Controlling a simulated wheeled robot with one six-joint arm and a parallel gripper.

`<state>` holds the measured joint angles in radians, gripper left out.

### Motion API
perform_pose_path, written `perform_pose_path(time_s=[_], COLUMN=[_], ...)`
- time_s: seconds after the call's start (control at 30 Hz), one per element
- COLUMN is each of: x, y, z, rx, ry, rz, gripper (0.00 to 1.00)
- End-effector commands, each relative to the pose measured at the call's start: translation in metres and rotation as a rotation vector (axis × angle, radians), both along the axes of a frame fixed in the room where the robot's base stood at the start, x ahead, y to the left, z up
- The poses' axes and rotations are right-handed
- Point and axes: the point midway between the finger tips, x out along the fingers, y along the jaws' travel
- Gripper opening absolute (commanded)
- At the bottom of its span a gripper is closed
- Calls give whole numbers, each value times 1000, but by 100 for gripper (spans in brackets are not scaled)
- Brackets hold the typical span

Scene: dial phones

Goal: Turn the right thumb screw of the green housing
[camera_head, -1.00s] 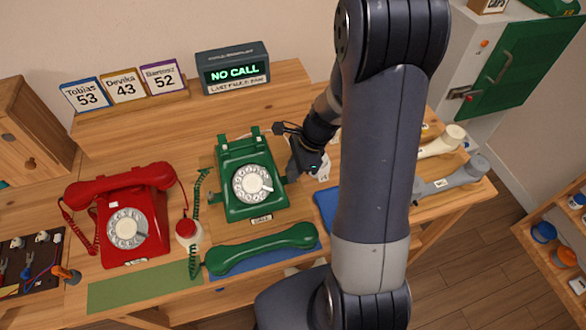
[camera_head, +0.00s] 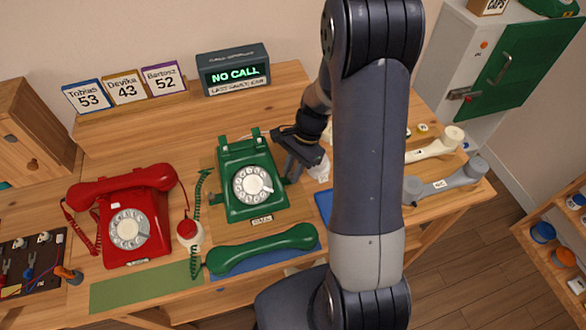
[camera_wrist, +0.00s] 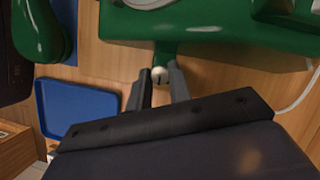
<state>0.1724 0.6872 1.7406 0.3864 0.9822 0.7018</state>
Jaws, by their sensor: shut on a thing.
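The green telephone housing (camera_head: 240,205), with a white dial (camera_head: 253,185), sits mid-table. Its base also fills the top of the wrist view (camera_wrist: 215,28). The right thumb screw (camera_wrist: 160,74) is a small pale-ended knob on a green stub at the housing's side. My gripper (camera_wrist: 158,86) has one finger on each side of the screw and is shut on it. In the head view my gripper (camera_head: 290,172) is at the right side of the housing, and the screw is hard to make out there.
The green handset (camera_head: 262,249) lies in front of the housing. A blue tray (camera_wrist: 75,108) is close to my gripper. A red telephone (camera_head: 130,225) stands left. Pale and grey handsets (camera_head: 440,183) lie right. A display (camera_head: 233,72) reads NO CALL.

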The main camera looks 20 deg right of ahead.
Motion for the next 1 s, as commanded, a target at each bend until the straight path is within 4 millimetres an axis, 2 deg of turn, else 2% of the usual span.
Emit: perform_pose_path(time_s=[0.4, 1.0], x=[2, 2], y=[1, 1], z=[0, 0], rx=[0, -1], ry=[0, -1], rz=[253, 315], gripper=[0, 0])
